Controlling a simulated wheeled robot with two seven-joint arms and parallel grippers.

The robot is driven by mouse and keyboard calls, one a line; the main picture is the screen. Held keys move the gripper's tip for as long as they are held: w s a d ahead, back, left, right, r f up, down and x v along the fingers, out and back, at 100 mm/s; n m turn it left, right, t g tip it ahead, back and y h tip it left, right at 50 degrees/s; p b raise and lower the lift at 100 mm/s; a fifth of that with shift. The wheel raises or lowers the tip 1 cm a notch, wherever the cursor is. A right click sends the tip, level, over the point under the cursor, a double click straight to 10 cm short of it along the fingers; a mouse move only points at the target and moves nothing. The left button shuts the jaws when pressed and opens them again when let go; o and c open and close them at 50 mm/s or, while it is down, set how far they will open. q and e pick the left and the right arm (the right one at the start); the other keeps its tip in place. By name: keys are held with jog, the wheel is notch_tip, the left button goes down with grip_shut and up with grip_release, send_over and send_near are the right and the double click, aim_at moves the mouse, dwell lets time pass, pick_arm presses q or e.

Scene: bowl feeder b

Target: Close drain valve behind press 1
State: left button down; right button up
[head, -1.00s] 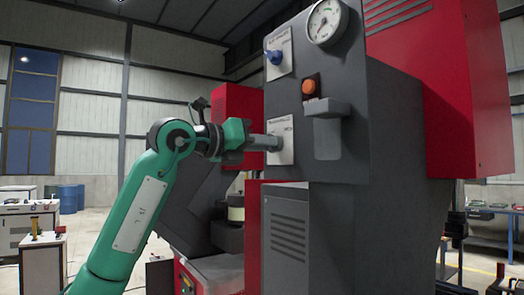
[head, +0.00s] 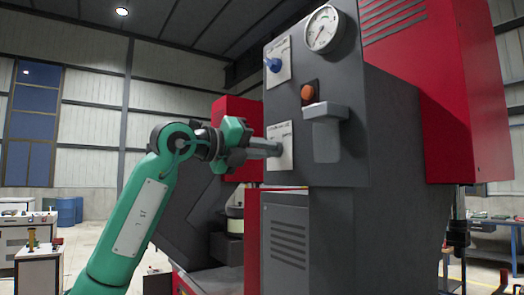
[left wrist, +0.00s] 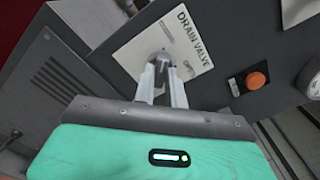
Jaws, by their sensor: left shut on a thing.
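The drain valve's white plate (left wrist: 178,40), lettered "DRAIN VALVE", is on the dark grey front panel of the press; it also shows in the head view (head: 286,153). My left gripper (left wrist: 163,82) reaches the plate from the left in the head view (head: 274,149). Its two fingers are shut on the grey valve handle (left wrist: 163,59), which stands out from the plate. The fingers hide much of the handle, so its exact angle is hard to tell. My right gripper is in neither view.
Above the valve are a blue knob (head: 273,65) on another white plate and a round gauge (head: 325,29). An orange button (head: 307,92) and a grey protruding housing (head: 325,125) are close on the right.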

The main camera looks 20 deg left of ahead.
pick_arm(q)
jog(key=shift+r, duration=0.1)
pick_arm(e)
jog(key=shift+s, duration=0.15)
pick_arm(q)
jog(key=c, duration=1.4)
grip_release()
jog(key=shift+c, duration=0.2)
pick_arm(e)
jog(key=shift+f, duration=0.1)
